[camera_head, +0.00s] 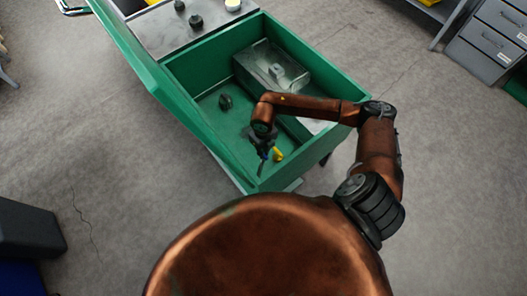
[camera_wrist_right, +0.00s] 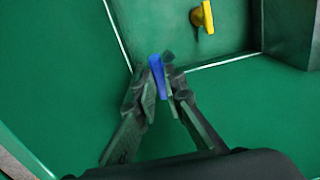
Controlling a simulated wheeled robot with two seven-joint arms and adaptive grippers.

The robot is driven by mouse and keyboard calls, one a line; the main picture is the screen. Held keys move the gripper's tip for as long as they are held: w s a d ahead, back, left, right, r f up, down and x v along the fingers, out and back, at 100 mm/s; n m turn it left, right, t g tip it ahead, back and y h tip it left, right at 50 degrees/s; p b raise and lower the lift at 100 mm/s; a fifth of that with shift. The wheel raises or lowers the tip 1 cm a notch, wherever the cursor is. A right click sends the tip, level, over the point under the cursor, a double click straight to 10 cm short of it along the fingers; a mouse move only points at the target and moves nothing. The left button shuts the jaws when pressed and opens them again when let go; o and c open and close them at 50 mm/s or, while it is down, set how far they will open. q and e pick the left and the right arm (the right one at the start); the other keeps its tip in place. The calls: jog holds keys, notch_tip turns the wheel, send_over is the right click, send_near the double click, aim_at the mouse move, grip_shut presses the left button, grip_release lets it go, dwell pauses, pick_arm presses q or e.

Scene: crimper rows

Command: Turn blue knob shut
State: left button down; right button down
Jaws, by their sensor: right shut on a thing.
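The blue knob (camera_wrist_right: 157,77) shows in the right wrist view as a narrow upright blue bar. My right gripper (camera_wrist_right: 154,85) has its two fingers closed around it, one on each side. In the head view my right gripper (camera_head: 265,152) reaches down into the green box (camera_head: 181,92) near its front corner. There the blue knob is hidden behind the gripper. My left gripper is not in either view.
A yellow knob (camera_wrist_right: 207,17) sits close by on the green surface; it also shows in the head view (camera_head: 277,154). Grey drawers (camera_head: 490,42) stand at the far right.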

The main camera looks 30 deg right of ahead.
jog(key=c, duration=2)
grip_release()
notch_tip(320, 180, up, 12)
jog(key=shift+r, duration=0.1)
